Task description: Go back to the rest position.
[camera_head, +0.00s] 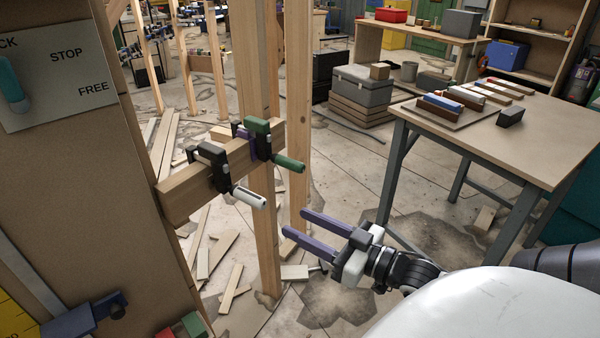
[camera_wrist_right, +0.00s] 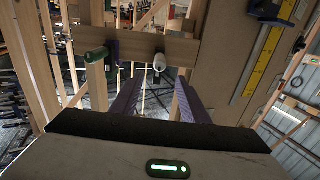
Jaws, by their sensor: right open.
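My right gripper (camera_head: 295,224) is open and empty, with two purple fingers pointing left toward the wooden frame. It is apart from the clamps, below and to the right of them in the head view. A clamp with a white handle (camera_head: 249,198) and a clamp with a green handle (camera_head: 288,163) sit on a horizontal wooden beam (camera_head: 187,192). In the right wrist view, the green handle (camera_wrist_right: 96,54) and the white handle (camera_wrist_right: 159,62) show beyond my open fingers (camera_wrist_right: 155,98). My left gripper is not in view.
A workbench (camera_head: 555,150) with several coloured blocks stands at the right. Upright wooden posts (camera_head: 297,110) stand behind the beam. A panel with a lever (camera_head: 55,75) is at the left. Wood offcuts (camera_head: 232,288) lie on the floor. Grey boxes (camera_head: 362,88) are stacked behind.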

